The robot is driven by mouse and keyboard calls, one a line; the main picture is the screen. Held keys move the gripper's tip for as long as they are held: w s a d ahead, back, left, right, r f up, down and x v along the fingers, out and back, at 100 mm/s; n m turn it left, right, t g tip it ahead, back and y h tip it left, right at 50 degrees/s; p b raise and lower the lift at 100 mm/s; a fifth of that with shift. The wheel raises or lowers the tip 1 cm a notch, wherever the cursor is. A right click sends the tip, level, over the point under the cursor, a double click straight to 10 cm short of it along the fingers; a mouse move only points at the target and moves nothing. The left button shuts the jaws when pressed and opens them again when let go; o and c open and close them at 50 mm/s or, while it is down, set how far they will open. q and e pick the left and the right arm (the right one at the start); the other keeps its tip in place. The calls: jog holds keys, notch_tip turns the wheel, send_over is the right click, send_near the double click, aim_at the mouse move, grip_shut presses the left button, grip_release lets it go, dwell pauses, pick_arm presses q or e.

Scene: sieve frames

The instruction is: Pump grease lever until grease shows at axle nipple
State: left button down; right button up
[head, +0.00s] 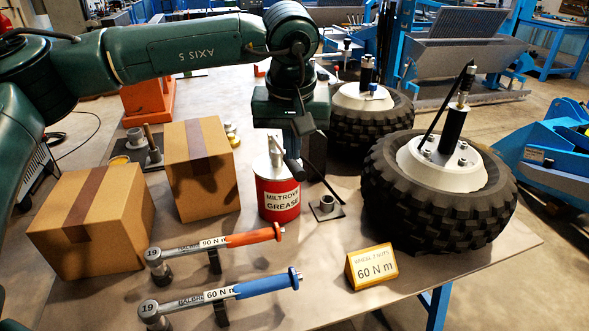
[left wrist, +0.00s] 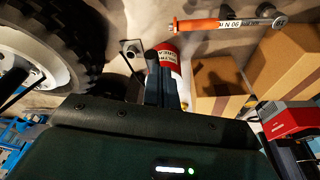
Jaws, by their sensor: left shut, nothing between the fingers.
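A red grease can (head: 278,205) with a white label and pale lid stands mid-table; it also shows in the left wrist view (left wrist: 167,55). On the near wheel's white hub (head: 412,165) stands a black cylinder (head: 453,128) with a silver top and a slanted black lever (head: 436,108). I cannot make out a nipple or grease there. My right gripper is out of view.
Two cartons (head: 93,222) (head: 200,168) stand left of the can. An orange-handled wrench (head: 240,239) and a blue-handled wrench (head: 250,288) lie in front. A small metal stand (head: 327,208) is right of the can. A yellow 60 N m sign (head: 371,267) stands before the near tyre (head: 400,215).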

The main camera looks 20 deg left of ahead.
pick_arm(q)
jog(key=v, duration=0.4)
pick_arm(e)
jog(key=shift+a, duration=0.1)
pick_arm(q)
jog(key=shift+f, duration=0.1)
dwell(0.9)
dwell(0.4)
